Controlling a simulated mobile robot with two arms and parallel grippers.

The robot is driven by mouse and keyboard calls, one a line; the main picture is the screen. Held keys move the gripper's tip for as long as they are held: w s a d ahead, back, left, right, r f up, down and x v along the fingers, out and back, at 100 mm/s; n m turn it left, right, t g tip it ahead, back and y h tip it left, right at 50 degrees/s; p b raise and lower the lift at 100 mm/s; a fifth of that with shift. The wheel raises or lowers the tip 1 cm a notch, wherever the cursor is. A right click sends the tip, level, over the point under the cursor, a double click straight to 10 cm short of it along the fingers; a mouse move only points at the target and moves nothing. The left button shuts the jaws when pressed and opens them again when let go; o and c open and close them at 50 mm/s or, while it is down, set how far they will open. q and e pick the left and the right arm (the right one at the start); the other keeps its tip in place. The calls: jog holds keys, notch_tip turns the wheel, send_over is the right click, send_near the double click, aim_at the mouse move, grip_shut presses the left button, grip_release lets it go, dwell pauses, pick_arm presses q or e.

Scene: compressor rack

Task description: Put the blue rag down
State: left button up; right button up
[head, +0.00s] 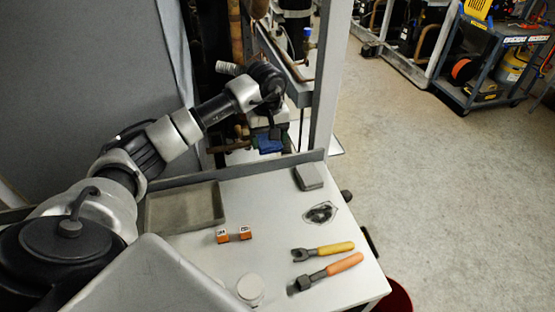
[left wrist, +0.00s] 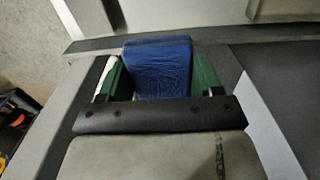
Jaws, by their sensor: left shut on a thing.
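My left gripper (head: 270,134) reaches over the back edge of the white table in the head view, in front of the rack. It is shut on the blue rag (head: 269,146), which shows as a small blue patch below the gripper. In the left wrist view the blue rag (left wrist: 158,68) is a folded block between the two green fingers of the gripper (left wrist: 157,82). The rag's lower end is hidden behind the dark gripper bar. My right gripper is in neither view.
The white table (head: 275,205) carries a shallow grey tray (head: 185,228), orange-and-white boxes (head: 234,235), a grey block (head: 308,177), a dark flat item (head: 320,212), yellow-handled (head: 335,248) and orange-handled (head: 344,263) tools, and a white jar (head: 250,288). A grey post (head: 328,75) stands behind.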

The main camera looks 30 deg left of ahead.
aim_at(277, 146)
pick_arm(q)
jog(key=d+f, duration=0.1)
jog(key=s+d+f+p, duration=0.1)
jog(key=d, duration=0.1)
jog(key=shift+d+f, duration=0.15)
jog(key=shift+d, duration=0.05)
notch_tip(277, 146, down, 3)
jog(key=shift+s+d+f+p, duration=0.1)
jog(key=shift+f+p, duration=0.05)
jog(key=shift+p, duration=0.55)
jog(key=shift+f, duration=0.5)
jog(key=shift+f+b, duration=0.5)
jog(key=shift+b, duration=0.15)
jog(key=o, duration=1.1)
jog(key=shift+r, duration=0.15)
jog(key=shift+o, duration=0.2)
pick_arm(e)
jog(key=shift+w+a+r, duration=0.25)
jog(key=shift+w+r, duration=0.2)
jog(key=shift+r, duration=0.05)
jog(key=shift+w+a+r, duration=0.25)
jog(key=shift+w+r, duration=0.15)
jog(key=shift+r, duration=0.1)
